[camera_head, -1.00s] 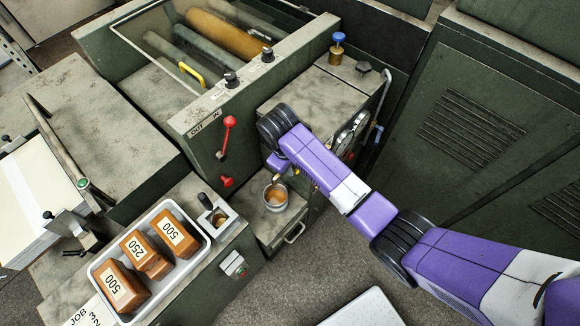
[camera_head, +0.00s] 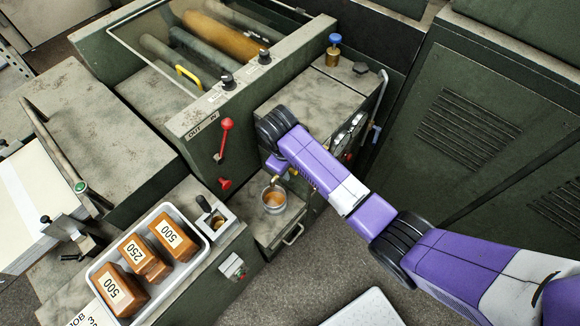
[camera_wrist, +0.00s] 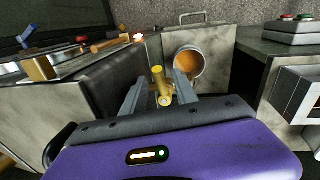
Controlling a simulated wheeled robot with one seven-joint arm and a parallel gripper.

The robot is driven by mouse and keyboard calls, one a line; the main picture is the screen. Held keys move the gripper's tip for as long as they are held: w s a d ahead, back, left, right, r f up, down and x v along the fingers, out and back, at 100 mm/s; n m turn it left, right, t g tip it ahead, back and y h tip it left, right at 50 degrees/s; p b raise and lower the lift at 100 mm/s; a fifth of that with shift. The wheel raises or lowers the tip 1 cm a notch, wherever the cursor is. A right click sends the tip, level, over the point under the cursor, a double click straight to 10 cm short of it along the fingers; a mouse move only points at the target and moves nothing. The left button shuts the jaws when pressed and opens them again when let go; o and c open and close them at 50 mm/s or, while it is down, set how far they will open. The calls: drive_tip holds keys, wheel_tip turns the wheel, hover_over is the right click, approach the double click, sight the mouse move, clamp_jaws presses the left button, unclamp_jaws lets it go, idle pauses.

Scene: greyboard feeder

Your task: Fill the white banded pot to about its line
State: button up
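The pot (camera_head: 265,207) is a small pale round vessel on the low shelf below the machine's right-hand cabinet. It holds orange-brown liquid, and it also shows in the wrist view (camera_wrist: 202,70). I cannot make out its band or line, or the exact level. A brass tap (camera_wrist: 159,78) sits near the pot in the wrist view. My gripper (camera_wrist: 160,88) has its two grey fingers apart, one on each side of the tap, with gaps showing. In the head view my gripper (camera_head: 277,165) is just above the pot, its fingers mostly hidden.
A white tray (camera_head: 204,243) with several brown weights stands at the lower left. A red-knobbed lever (camera_head: 226,125) is on the machine front. A blue-topped brass fitting (camera_head: 334,50) stands on the cabinet. A drawer handle (camera_head: 293,234) is below the pot. Grey floor is open at front.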

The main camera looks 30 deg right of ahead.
wheel_tip(320, 180, up, 8)
drive_tip(key=a+b, duration=0.1)
drive_tip(key=shift+s+a+f, duration=0.15)
drive_tip(key=shift+s, duration=0.15)
idle(0.5)
drive_tip(key=s+a+f+m+t+y+b, duration=0.35)
drive_tip(key=s+a+f+t, duration=0.25)
drive_tip(key=s+a+f, duration=0.6)
drive_tip(key=s+d+r+m+t+b, duration=0.1)
drive_tip(key=s+d+r+t, duration=0.1)
drive_tip(key=s+r, duration=0.35)
drive_tip(key=s+d+r+m+t+b, duration=0.1)
drive_tip(key=s+d+r+t, duration=0.15)
drive_tip(key=s, duration=0.65)
drive_tip(key=s+d+r+t, duration=0.2)
drive_tip(key=s+r, duration=0.2)
drive_tip(key=r, duration=0.2)
drive_tip(key=s+d+r+t+h+b, duration=0.1)
drive_tip(key=s+d+r, duration=0.2)
drive_tip(key=r, duration=0.3)
drive_tip(key=shift+s+r+n+t, duration=0.35)
drive_tip(key=shift+n, duration=0.1)
